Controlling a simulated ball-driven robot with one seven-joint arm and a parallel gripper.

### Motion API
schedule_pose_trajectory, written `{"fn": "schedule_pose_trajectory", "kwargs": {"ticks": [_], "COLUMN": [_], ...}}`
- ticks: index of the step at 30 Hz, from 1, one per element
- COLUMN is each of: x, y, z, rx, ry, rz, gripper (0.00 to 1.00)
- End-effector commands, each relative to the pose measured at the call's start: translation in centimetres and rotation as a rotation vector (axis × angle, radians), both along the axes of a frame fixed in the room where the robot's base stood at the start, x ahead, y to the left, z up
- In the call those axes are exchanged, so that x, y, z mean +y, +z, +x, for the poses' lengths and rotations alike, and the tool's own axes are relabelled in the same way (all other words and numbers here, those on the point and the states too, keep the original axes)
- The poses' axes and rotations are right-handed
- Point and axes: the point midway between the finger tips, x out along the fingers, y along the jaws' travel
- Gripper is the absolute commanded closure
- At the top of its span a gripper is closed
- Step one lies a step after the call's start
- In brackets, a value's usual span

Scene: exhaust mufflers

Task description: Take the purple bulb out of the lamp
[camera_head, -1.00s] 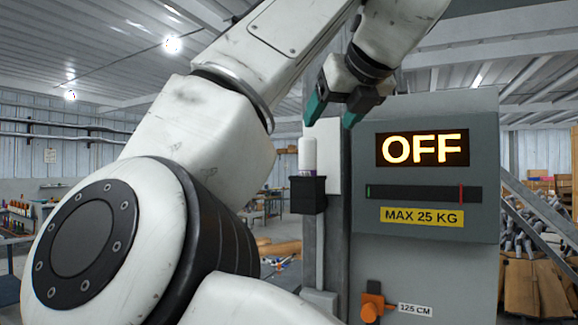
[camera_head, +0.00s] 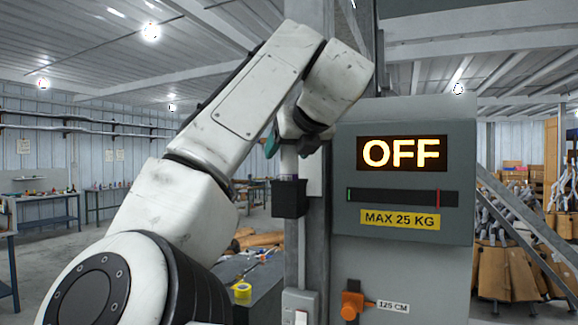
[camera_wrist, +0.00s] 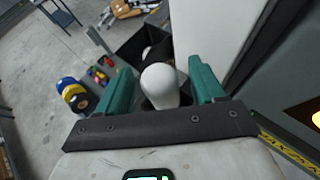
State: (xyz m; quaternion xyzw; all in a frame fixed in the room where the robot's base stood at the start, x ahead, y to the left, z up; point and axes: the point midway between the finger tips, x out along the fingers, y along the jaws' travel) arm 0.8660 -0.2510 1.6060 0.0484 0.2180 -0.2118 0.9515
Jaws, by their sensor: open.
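A white, rounded bulb (camera_wrist: 162,86) shows in the wrist view; I see no clear purple on it. It sits between the two teal fingers of my gripper (camera_wrist: 160,72), which are open with a gap on either side. A black box-shaped holder (camera_head: 290,198) is fixed beside the grey post in the head view. My gripper (camera_head: 285,147) is just above this holder there, and the bulb is hidden behind it. The holder's dark opening (camera_wrist: 145,45) shows beyond the bulb in the wrist view.
A grey cabinet (camera_head: 402,215) with an "OFF" display (camera_head: 402,153) stands close to the right. An orange knob (camera_head: 352,300) and a white switch box (camera_head: 300,306) are below. A yellow tape roll (camera_head: 241,292) lies on a dark surface at lower left.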

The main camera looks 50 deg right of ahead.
Motion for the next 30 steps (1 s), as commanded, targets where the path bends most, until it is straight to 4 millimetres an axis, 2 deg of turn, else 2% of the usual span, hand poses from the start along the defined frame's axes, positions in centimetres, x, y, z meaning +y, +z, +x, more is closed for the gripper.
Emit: {"fn": "schedule_pose_trajectory", "kwargs": {"ticks": [7, 24, 30], "x": [-0.05, -0.04, -0.04], "y": [-0.11, -0.08, -0.06], "z": [0.11, 0.09, 0.09], "rx": [0.0, 0.0, 0.0], "ry": [0.0, 0.0, 0.0], "rz": [0.0, 0.0, 0.0], "gripper": [0.33, 0.88, 0.89]}}
